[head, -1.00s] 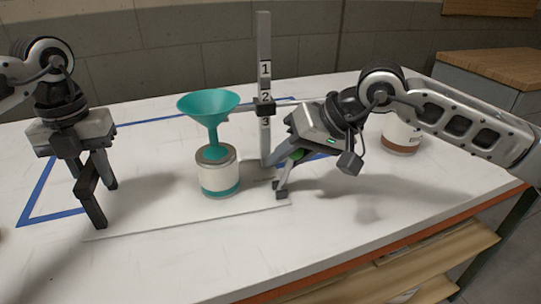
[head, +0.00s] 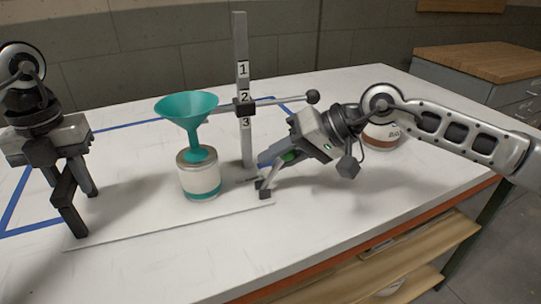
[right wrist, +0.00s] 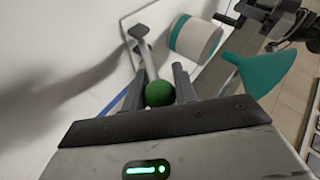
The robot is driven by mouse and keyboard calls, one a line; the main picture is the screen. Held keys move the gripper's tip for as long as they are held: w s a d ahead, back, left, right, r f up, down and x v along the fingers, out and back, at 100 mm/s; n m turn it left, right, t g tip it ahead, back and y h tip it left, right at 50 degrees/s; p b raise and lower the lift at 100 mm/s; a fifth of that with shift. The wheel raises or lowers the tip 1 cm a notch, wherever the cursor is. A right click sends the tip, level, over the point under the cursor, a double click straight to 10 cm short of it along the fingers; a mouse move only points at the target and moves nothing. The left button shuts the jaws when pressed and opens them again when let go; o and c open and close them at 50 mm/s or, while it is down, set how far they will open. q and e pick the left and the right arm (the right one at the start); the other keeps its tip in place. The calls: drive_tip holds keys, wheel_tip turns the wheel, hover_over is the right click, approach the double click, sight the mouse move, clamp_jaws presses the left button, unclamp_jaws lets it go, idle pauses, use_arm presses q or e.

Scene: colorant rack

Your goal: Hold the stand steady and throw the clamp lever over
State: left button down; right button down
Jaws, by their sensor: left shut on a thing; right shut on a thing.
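The stand has a flat pale base plate (head: 150,226) and a grey upright post (head: 241,60) marked 1, 2, 3. The clamp lever is a grey bar (right wrist: 147,55) with a green ball knob (right wrist: 159,93); the knob also shows in the head view (head: 289,156). My right gripper (head: 266,176) is shut on the green knob, which sits between its fingers in the right wrist view (right wrist: 158,88). My left gripper (head: 72,205) is shut at the left end of the base plate; what exactly lies between its fingers is hard to see.
A white and teal can (head: 201,180) stands on the base plate with a teal funnel (head: 187,108) above it. A side rod with a black ball end (head: 312,97) sticks out from the post. Another can (head: 381,135) stands behind my right arm. The front right tabletop is clear.

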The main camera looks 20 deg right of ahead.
use_arm(q)
drive_tip(key=shift+a, duration=0.15)
use_arm(e)
drive_tip(key=c, duration=1.1)
unclamp_jaws()
drive_tip(key=shift+d+f, duration=0.1)
drive_tip(key=shift+f, duration=0.15)
drive_tip(key=shift+c, duration=0.2)
drive_tip(key=shift+o, duration=0.2)
drive_tip(key=shift+r, duration=0.1)
drive_tip(key=shift+r, duration=0.1)
drive_tip(key=v, duration=1.2)
use_arm(q)
drive_tip(key=c, duration=1.1)
unclamp_jaws()
